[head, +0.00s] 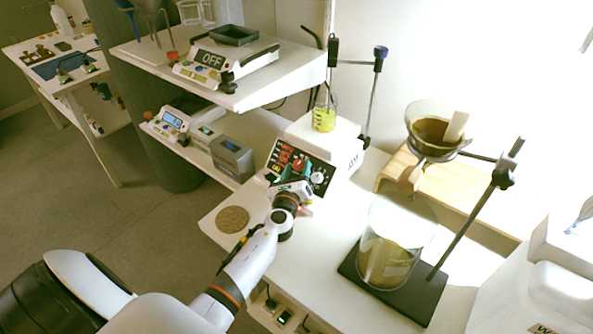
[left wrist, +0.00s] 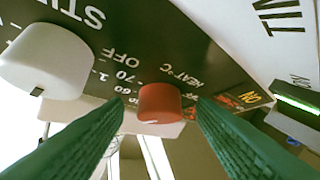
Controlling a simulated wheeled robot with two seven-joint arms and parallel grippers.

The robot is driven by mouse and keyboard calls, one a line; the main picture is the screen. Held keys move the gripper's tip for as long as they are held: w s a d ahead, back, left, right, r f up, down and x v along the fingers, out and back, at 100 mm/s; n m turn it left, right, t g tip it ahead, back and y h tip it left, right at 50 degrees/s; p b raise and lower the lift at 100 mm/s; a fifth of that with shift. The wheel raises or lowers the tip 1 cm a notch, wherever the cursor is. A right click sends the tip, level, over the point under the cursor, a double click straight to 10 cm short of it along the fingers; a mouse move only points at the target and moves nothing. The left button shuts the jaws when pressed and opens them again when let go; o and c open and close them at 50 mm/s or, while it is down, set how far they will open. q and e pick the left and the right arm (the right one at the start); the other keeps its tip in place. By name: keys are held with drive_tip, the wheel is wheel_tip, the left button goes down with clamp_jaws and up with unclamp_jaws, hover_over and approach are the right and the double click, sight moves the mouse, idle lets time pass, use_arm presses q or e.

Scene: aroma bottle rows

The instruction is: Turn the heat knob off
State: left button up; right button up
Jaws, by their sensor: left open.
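The heat knob (left wrist: 160,102) is a red knob below the upside-down "HEAT°C" label on the dark front panel (left wrist: 130,50) of the hotplate stirrer. Its pointer mark cannot be made out. My left gripper (left wrist: 159,100) is open, with one green ridged finger on each side of the red knob; I cannot tell whether they touch it. In the head view, my left gripper (head: 295,176) is at the front panel of the white hotplate (head: 318,137) and partly covers it. My right gripper is out of view.
A white stir knob (left wrist: 48,60) sits left of the red knob in the left wrist view. A yellow-liquid beaker (head: 324,118) stands on the hotplate. A round cork mat (head: 232,219) lies on the bench. A glass beaker (head: 388,255) and stand (head: 475,210) are at right.

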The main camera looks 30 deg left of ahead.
use_arm(q)
drive_tip(key=c, duration=1)
drive_tip(key=shift+o, duration=0.2)
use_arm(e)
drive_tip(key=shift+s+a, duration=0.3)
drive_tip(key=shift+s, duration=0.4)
use_arm(q)
drive_tip(key=shift+r, duration=0.1)
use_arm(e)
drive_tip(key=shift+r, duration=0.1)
